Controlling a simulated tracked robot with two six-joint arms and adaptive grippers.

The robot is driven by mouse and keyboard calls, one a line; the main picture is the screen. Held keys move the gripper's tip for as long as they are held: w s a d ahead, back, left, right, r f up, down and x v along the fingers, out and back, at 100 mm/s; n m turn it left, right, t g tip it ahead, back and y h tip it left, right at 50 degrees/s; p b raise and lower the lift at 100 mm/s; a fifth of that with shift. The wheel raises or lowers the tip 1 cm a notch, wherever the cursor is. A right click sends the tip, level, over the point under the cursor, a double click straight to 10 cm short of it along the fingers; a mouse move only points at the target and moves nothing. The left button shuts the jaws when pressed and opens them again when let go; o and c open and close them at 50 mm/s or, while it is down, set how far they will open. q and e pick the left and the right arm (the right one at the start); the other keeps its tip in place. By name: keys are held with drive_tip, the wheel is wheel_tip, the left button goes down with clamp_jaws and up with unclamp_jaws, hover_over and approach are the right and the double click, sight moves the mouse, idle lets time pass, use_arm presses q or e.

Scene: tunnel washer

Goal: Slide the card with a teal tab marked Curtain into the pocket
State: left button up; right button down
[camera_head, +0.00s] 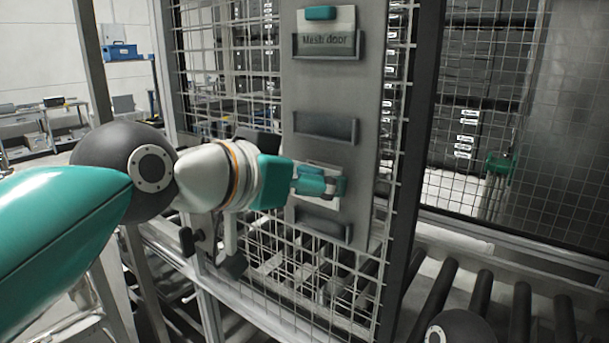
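A grey panel (365,90) on the mesh carries three pockets in a column. The top pocket (325,45), marked "Mesh door", holds a white card with a teal tab (320,13). The middle pocket (325,127) looks empty. My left gripper (328,184) is in front of the panel, shut on a white card with a teal tab (312,180). The card is just above the bottom pocket (323,224); I cannot tell whether its lower edge is inside. The gripper hides much of the card, and no Curtain marking is readable. My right gripper is out of view.
Wire mesh (235,85) surrounds the panel, with a dark upright post (417,130) to its right. Rollers (480,300) run below at the right. A work table with a blue box (120,52) stands far back at the left.

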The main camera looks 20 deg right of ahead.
sight(314, 199)
use_arm(q)
drive_tip(key=shift+x, duration=0.9)
drive_tip(key=shift+w+d+f, duration=0.1)
drive_tip(key=shift+f, duration=0.05)
drive_tip(key=shift+f+b, duration=1.2)
drive_tip(key=shift+f, duration=0.15)
drive_tip(key=shift+f, duration=0.1)
drive_tip(key=shift+f+b, duration=0.25)
drive_tip(key=shift+b, duration=0.1)
drive_tip(key=shift+f+b, duration=0.4)
drive_tip(key=shift+f, duration=0.1)
drive_tip(key=o, duration=0.7)
